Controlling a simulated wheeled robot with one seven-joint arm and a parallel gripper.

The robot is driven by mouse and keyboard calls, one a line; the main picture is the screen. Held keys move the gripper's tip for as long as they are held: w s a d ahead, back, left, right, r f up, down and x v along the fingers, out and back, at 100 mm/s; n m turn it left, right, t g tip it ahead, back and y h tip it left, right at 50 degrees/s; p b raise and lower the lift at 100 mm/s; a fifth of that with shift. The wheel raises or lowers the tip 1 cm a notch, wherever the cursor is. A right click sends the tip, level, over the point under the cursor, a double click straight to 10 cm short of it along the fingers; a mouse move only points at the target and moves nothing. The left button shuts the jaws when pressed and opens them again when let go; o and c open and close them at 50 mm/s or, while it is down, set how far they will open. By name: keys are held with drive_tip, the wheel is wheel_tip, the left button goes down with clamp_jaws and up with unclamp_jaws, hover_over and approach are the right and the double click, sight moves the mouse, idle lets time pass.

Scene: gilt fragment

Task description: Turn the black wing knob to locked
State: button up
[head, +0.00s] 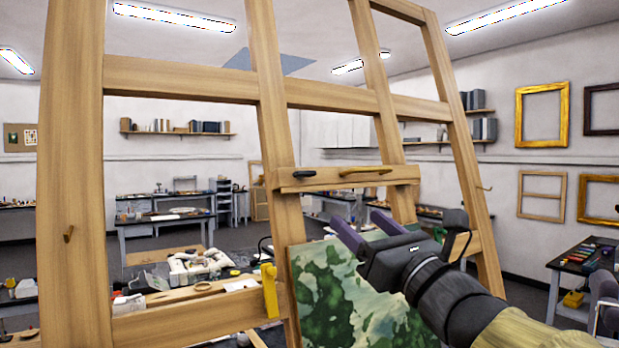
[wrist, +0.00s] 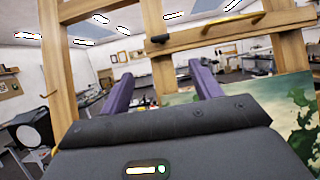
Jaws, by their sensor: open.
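The black wing knob (head: 304,173) sits on the left part of a short wooden crossbar (head: 400,177) of a large wooden easel. It looks small and roughly horizontal; I cannot read any lock marking. It also shows in the wrist view (wrist: 159,40), above and between my fingers. My gripper (head: 355,217) has purple fingers spread apart with nothing between them. In the head view it is below and to the right of the knob, apart from it. In the wrist view the gripper (wrist: 161,74) points toward the easel, below the crossbar.
A brass-coloured lever (head: 365,171) lies on the same crossbar, right of the knob. A green and white painting (head: 330,290) stands on the easel behind my gripper. A yellow clamp (head: 269,292) is on the lower rail. Cluttered workbenches (head: 165,217) stand behind.

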sight(307, 176)
drive_tip(key=p+x, duration=0.9)
drive_tip(key=x, duration=0.7)
drive_tip(key=shift+w+a+p, duration=0.25)
drive_tip(key=shift+w+p, duration=0.05)
drive_tip(key=shift+w, duration=0.25)
drive_tip(key=shift+s+r, duration=0.1)
drive_tip(key=shift+s, duration=0.15)
drive_tip(key=shift+w, duration=0.15)
drive_tip(key=c, duration=1)
